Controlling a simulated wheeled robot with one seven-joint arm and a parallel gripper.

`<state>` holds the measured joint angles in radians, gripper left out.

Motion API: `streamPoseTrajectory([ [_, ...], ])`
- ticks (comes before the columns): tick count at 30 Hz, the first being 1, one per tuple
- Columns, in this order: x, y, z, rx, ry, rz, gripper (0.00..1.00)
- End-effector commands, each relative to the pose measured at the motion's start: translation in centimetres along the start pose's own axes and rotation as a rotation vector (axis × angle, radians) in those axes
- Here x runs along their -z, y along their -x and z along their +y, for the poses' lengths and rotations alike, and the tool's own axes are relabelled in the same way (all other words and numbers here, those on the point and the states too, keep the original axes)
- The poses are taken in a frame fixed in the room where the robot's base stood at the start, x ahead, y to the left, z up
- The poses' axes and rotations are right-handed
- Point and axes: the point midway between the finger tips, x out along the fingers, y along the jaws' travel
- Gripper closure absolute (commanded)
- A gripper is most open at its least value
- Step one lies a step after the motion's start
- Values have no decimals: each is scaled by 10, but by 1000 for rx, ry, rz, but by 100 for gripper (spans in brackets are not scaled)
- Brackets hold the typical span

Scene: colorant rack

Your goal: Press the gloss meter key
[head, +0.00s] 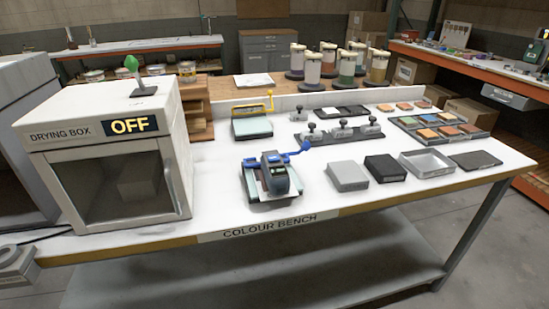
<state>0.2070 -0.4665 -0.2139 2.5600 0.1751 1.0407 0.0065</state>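A dark handheld-type device with a small lit display (276,182) stands near the front middle of the white bench and looks like the gloss meter. It sits on a pale plate, with a blue handle (296,152) behind and to its right. Its key is too small to make out, and the display is unreadable. My gripper is not in this view.
A white drying box (100,125) marked OFF, its door closed, stands left of the device. A yellow-handled plate (252,127) lies behind. A grey block (347,176), black box (385,168) and open tray (427,163) lie right. Bare bench surrounds the device's front.

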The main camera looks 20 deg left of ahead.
Motion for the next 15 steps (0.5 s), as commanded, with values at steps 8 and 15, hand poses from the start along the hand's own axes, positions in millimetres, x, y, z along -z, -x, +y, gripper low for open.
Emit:
streamPoseTrajectory([
  [8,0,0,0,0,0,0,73],
  [15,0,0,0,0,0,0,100],
])
